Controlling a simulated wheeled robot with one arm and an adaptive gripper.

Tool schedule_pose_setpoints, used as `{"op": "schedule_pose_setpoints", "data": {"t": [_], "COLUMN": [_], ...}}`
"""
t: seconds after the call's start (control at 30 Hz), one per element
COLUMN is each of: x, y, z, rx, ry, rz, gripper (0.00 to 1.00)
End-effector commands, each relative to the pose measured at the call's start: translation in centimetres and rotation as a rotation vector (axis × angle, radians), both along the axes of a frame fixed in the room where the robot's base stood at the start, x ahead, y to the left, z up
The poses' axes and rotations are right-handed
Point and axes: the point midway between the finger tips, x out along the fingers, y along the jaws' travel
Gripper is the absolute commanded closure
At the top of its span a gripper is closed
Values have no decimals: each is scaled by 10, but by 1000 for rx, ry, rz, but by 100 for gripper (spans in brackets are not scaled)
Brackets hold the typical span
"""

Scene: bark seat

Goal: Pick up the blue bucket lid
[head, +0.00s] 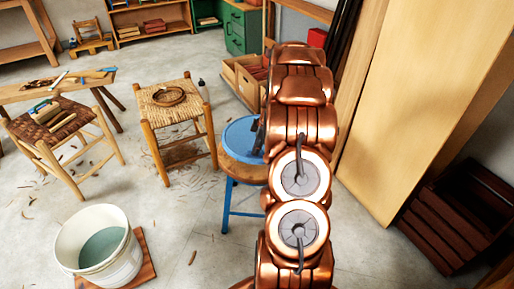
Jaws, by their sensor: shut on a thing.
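The blue bucket lid (239,137) is a round blue disc above the back part of a round wooden-topped stool (240,171) with blue legs. My gripper (259,138) is at the lid's right edge and shut on it. Only a dark part of the gripper shows; my copper-coloured arm hides the rest and the lid's right side. I cannot tell whether the lid touches the stool top.
A white bucket (122,265) with greenish contents stands on a board at the front left. Two woven stools (180,98) (55,122) and a bench (25,92) stand left. Tall panels (400,100) and a dark crate (455,225) are right. Shavings litter the floor.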

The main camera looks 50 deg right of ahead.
Motion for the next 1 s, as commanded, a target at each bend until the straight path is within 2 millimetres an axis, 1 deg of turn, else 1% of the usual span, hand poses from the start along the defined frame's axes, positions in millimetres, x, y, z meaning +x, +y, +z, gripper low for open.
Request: {"op": "schedule_pose_setpoints", "data": {"t": [0.27,0.6,0.8,1.0], "x": [-23,-64,-83,-93], "y": [27,73,93,104], "z": [5,12,13,15], "rx": [1,3,2,-1], "ry": [-2,-3,-1,-3], "rz": [1,3,2,0], "gripper": [100,100,100,100]}}
